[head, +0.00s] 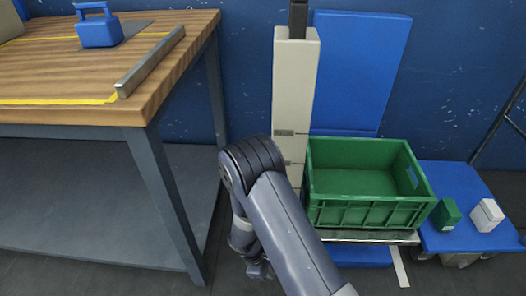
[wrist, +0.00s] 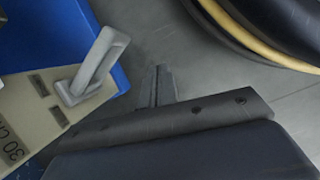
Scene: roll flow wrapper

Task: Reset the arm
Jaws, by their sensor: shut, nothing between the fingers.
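My arm reaches down in the middle of the head view, bent at its dark elbow. My gripper (wrist: 160,72) shows in the wrist view as two narrow grey fingers close together, pointing over the grey floor. It is shut and empty. In the head view the end of my arm hangs low beside the table's leg, partly hidden behind my own arm link, and the fingertips are hard to make out there.
A wooden-topped table (head: 95,75) stands at left, bearing a blue handled object (head: 98,31) and a metal bar (head: 150,62). A beige post (head: 295,90) stands behind my arm. An empty-looking green crate (head: 368,212) is right, beside a blue platform (head: 455,180) with small green and white boxes.

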